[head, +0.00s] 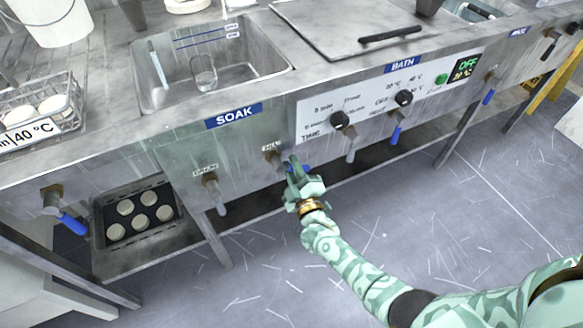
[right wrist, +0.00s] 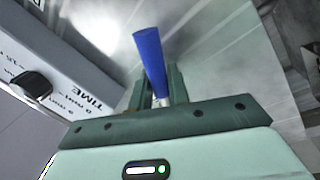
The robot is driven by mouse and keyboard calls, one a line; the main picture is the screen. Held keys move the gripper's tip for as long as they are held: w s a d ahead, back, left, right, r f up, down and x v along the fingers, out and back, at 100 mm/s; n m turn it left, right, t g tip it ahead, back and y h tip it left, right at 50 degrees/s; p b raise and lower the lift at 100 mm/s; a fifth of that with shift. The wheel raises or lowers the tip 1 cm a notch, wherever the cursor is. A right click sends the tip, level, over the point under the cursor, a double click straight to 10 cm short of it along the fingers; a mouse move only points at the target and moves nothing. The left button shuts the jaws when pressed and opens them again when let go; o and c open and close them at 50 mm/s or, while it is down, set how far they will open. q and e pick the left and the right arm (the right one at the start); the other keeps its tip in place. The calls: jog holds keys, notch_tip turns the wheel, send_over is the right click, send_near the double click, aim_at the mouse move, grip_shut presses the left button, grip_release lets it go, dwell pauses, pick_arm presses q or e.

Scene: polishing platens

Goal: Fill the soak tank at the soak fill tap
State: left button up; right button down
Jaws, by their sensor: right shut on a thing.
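The soak tank (head: 262,82) is a steel basin sunk in the bench above the blue SOAK sign (head: 233,115). I cannot tell whether there is water in it. Below the sign, the soak fill tap (head: 273,158) has a brass body; its small label is hard to read. My right gripper (head: 294,167) is at this tap, shut on its blue lever handle (head: 303,168). In the right wrist view the blue handle (right wrist: 150,55) stands between the two fingers and sticks out past them. My left gripper is not in view.
A second tap (head: 211,185) is to the left of the gripper. A control panel with knobs (head: 340,120) and other blue-handled taps lie to the right. A wire basket (head: 40,112) stands on the bench at left. The floor (head: 440,220) in front is clear.

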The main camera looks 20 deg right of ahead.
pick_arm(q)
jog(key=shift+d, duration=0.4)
